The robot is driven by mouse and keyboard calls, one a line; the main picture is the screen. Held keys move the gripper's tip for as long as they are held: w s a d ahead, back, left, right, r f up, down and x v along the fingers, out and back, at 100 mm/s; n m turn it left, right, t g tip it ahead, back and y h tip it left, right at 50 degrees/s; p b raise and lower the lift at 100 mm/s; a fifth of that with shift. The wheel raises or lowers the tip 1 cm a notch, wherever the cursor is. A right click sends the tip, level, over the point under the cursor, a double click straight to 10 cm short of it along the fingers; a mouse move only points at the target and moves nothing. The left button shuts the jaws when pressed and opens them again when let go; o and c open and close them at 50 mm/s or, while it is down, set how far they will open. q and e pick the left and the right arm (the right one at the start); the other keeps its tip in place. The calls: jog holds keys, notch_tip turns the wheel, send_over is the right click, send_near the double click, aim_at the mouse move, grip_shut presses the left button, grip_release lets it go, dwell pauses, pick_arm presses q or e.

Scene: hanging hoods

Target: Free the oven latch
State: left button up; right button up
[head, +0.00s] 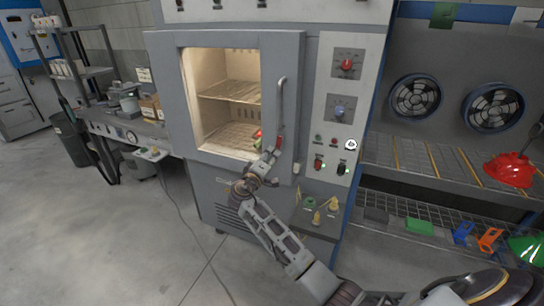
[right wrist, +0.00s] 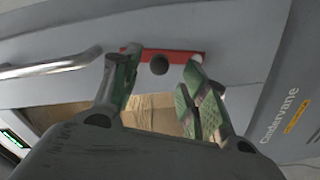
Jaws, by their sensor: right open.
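The grey oven (head: 225,90) has a lit window with wire racks behind it, and its door looks closed. A vertical bar handle (head: 281,105) runs along the door's right side; it also shows in the right wrist view (right wrist: 50,70). The red latch (head: 279,142) sits below the handle. In the right wrist view the red latch (right wrist: 188,56) is a flat bar with a dark round knob (right wrist: 159,64). My right gripper (head: 268,147) is at the latch, open, its green-padded fingers (right wrist: 157,75) on either side of the knob; contact cannot be told. My left gripper is not in view.
A control panel (head: 340,110) with knobs stands right of the door. A bench (head: 130,125) stands left. The floor in front is mostly clear.

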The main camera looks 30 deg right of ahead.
jog(key=v, duration=0.8)
jog(key=shift+s+a, duration=0.25)
jog(key=shift+a, duration=0.1)
jog(key=s+f+n+g+y+p, duration=0.15)
jog(key=s+f+y, duration=0.3)
jog(key=f, duration=1.75)
jog(key=s+f+n+g+y, duration=0.35)
jog(key=s+f, duration=0.25)
jog(key=f, duration=1.6)
jog(key=s+d+f+m+g+y, duration=0.1)
jog(key=s+f+m+g+y, duration=0.2)
jog(key=s+f, duration=1.6)
pick_arm(q)
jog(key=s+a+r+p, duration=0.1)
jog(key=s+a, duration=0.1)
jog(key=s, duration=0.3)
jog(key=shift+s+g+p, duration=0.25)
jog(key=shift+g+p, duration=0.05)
jog(key=shift+p, duration=0.1)
pick_arm(e)
jog(key=s+d+f+m+g+y, duration=0.1)
jog(key=s+d+f, duration=0.1)
jog(key=s, duration=1)
jog(key=s+d+f+m+g, duration=0.1)
jog(key=s+f, duration=0.3)
jog(key=s, duration=0.9)
jog(key=shift+s+d+m+y, duration=0.3)
jog(key=shift+s+d+y, duration=0.1)
jog(key=shift+d, duration=0.3)
